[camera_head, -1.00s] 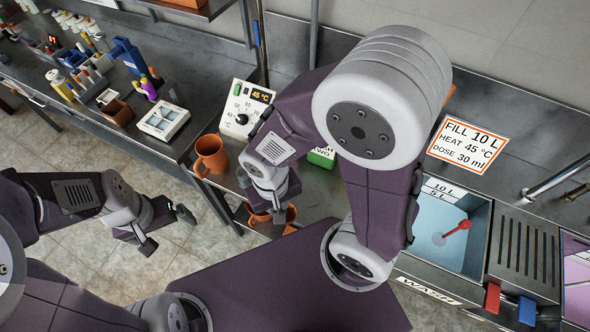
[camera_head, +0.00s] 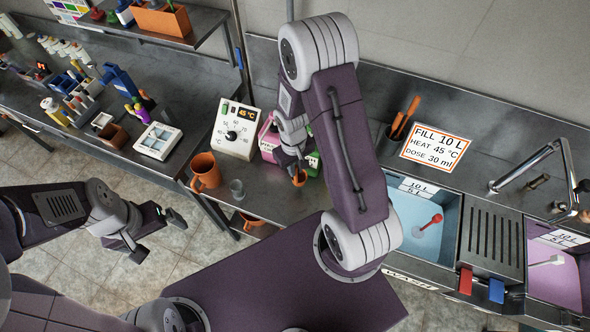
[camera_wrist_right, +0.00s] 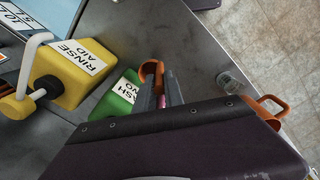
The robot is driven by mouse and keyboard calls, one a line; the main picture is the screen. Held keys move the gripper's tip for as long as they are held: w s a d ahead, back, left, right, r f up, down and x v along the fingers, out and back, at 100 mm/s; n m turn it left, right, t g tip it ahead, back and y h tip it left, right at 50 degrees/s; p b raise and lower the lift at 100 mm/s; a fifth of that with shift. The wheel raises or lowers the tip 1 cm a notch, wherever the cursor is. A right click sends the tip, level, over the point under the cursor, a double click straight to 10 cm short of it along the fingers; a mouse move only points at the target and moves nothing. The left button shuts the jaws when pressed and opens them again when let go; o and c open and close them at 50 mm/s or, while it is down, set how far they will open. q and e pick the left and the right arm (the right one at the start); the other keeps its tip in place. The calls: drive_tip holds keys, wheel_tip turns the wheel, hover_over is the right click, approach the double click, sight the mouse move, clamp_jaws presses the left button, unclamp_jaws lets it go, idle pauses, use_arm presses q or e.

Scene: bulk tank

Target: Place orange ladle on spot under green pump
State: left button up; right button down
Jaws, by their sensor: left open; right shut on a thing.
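The orange ladle (camera_head: 300,178) is in the jaws of my right gripper (camera_head: 297,166), above the steel counter. In the right wrist view its round orange bowl (camera_wrist_right: 152,70) shows at the fingertips (camera_wrist_right: 161,88). The green container (camera_head: 314,162) stands just right of the ladle; in the right wrist view the green container (camera_wrist_right: 116,100) lies beside the fingers. Its pump and the spot under it are not clearly visible, partly hidden by my right arm. I cannot tell whether the ladle touches the counter. My left gripper (camera_head: 156,232) is open and empty over the floor, left of the counter.
A pink container (camera_head: 268,142) and a white dial box (camera_head: 234,129) stand behind. A yellow rinse-aid container (camera_wrist_right: 66,78) shows in the wrist view.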

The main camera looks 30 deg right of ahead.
wheel_tip(320, 180, down, 3)
drive_tip(key=shift+a+f, duration=0.1)
drive_tip(key=shift+a, duration=0.05)
drive_tip(key=shift+f, duration=0.3)
drive_tip(key=shift+f+b, duration=0.5)
drive_tip(key=shift+b, duration=0.05)
drive_tip(key=c, duration=1.7)
unclamp_jaws()
drive_tip(key=shift+r, duration=0.1)
